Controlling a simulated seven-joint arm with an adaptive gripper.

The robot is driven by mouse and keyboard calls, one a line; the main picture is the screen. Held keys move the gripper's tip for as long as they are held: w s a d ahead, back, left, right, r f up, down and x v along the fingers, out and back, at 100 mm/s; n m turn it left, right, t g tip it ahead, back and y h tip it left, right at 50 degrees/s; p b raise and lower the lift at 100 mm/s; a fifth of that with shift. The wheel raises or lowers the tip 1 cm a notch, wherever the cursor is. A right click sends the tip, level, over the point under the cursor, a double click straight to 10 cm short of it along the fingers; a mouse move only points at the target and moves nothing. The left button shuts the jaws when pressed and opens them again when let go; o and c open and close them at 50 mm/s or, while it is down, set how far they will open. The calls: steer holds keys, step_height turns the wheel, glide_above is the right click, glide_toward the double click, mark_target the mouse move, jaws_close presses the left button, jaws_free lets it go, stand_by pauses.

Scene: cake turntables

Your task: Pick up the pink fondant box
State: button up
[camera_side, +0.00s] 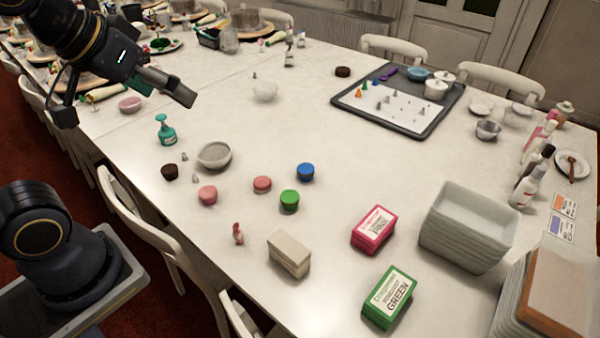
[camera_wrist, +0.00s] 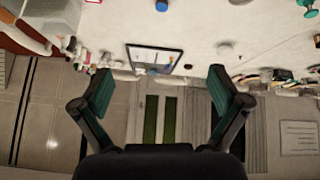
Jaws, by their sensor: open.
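The pink fondant box (camera_side: 374,230) lies on the white table right of centre in the side view, with a white label on its top. It stands apart from the green box (camera_side: 388,297) and the cream box (camera_side: 289,254). My gripper (camera_side: 186,92) is high above the table's left part, far from the pink box. In the wrist view my gripper (camera_wrist: 162,88) shows two wide-apart fingers with nothing between them. A pink-red edge at the top left of the wrist view may be the pink box; I cannot tell.
Several coloured jars, including a green one (camera_side: 289,200), and a grey bowl (camera_side: 215,155) stand left of the box. White stacked trays (camera_side: 468,226) stand close on its right. A dark tray (camera_side: 436,121) lies behind. Table between jars and dark tray is clear.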

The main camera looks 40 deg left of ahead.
steer(key=w+d+r+n, duration=0.1)
steer(key=w+d+r, duration=0.15)
steer(key=w, duration=0.95)
steer(key=m+g, duration=0.3)
steer(key=m, duration=0.1)
glide_above(374, 224)
steer(key=s, duration=0.6)
step_height(374, 224, down, 29)
steer(key=x, duration=1)
steer(key=shift+w+d+f, duration=0.15)
steer(key=shift+w, duration=0.1)
steer(key=shift+x, duration=3)
steer(key=shift+w+d+f, duration=0.1)
steer(key=shift+f, duration=0.05)
steer(key=shift+c, duration=0.3)
